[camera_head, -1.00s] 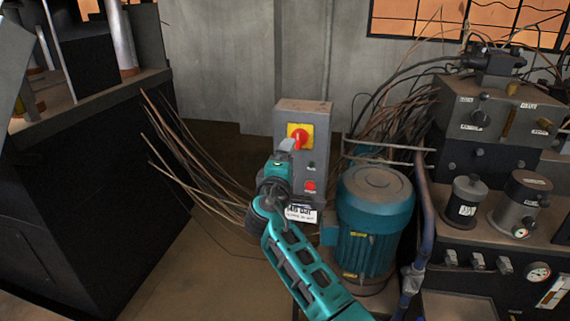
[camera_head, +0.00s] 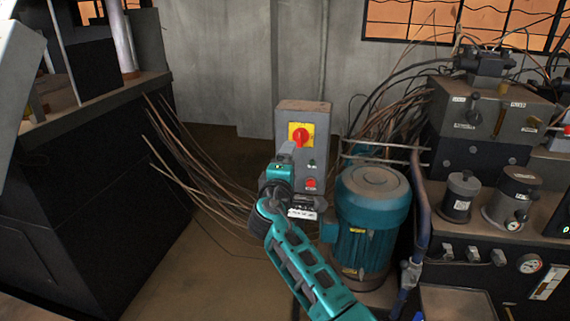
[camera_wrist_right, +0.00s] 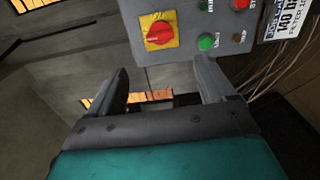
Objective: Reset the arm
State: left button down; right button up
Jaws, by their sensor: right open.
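My right arm, teal and black, reaches up the middle of the head view. Its gripper (camera_head: 287,150) is in front of the grey control box, just below and left of the red rotary switch (camera_head: 300,134) on its yellow plate. In the right wrist view the two grey fingers of the gripper (camera_wrist_right: 165,85) stand wide apart with nothing between them. The red switch (camera_wrist_right: 159,33) is beyond the fingertips there, apart from them. My left gripper is not in view.
The grey control box (camera_head: 317,120) also carries a red button (camera_head: 311,183). A teal motor (camera_head: 372,215) stands close right of my arm. Loose cables (camera_head: 195,165) hang left of the box. A dark machine block (camera_head: 90,190) stands at the left, hydraulic units (camera_head: 490,115) at the right.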

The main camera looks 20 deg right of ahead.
jog(key=s+a+f+m+g+y, duration=0.1)
jog(key=s+f+y, duration=0.45)
jog(key=f, duration=0.85)
jog(key=s+a+f+m+g+y, duration=0.1)
jog(key=s+f, duration=0.3)
jog(key=s, duration=0.5)
jog(key=s+a+f+m+g+y, duration=0.1)
jog(key=s+a+f+m+y, duration=0.1)
jog(key=s, duration=0.8)
jog(key=s+a+f+m+g+y, duration=0.1)
jog(key=s+a+f+m+y, duration=0.1)
jog(key=s+f+m, duration=0.3)
jog(key=s+y, duration=0.1)
jog(key=s, duration=0.3)
jog(key=shift+s+a+f+y, duration=0.15)
jog(key=shift+a+f+y, duration=0.15)
jog(key=shift+f+y, duration=0.05)
jog(key=shift+c, duration=0.5)
